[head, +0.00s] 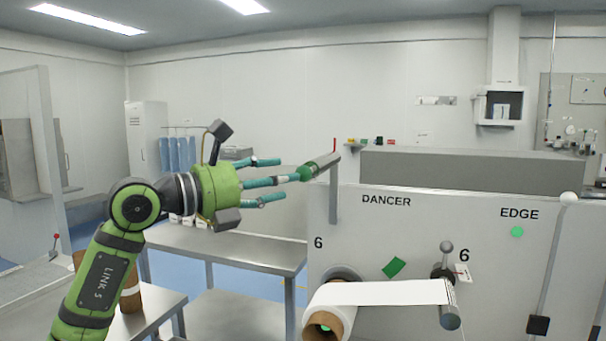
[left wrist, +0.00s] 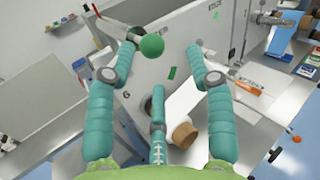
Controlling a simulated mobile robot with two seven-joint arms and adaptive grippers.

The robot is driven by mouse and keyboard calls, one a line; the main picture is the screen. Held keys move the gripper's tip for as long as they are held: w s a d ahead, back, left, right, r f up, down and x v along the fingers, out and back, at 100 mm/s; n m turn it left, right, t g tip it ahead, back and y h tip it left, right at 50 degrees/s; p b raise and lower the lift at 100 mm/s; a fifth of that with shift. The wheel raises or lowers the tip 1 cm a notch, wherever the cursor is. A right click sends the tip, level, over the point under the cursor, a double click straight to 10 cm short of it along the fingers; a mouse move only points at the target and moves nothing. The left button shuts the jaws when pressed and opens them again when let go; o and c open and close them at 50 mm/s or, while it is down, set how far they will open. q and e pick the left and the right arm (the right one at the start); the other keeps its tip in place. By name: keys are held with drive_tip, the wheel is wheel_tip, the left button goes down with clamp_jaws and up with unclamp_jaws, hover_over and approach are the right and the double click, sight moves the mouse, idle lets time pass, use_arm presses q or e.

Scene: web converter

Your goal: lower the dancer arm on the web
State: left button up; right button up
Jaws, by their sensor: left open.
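The dancer arm (head: 334,200) is a grey bar on the machine's front panel, left of the DANCER label. It is raised, with a grey cylinder and a green ball knob (head: 306,173) at its upper end. My left gripper (head: 284,179) is open just left of the knob, its teal fingers pointing at it. In the left wrist view the green knob (left wrist: 152,46) shows between the spread fingertips; contact cannot be told. The white web (head: 390,293) runs from the roll (head: 330,308) at lower left to a roller (head: 449,316). My right gripper is not in view.
The machine panel (head: 400,232) fills the right, with a lever topped by a white ball (head: 569,199) near the EDGE label. A steel table (head: 235,246) stands left of the machine. A brown core (head: 130,295) stands at lower left.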

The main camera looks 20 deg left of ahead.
sight(303, 173)
use_arm(q)
drive_tip(key=shift+y, duration=0.4)
drive_tip(key=p+x, duration=0.1)
drive_tip(key=x, duration=0.1)
drive_tip(key=p+x, duration=0.2)
drive_tip(key=x, duration=0.1)
drive_tip(key=shift+w+a+r+p, duration=0.15)
drive_tip(key=shift+w+r+p, duration=0.2)
drive_tip(key=shift+w, duration=0.2)
drive_tip(key=shift+w+d+f, duration=0.2)
drive_tip(key=shift+w+d, duration=0.15)
drive_tip(key=shift+w, duration=0.05)
clamp_jaws()
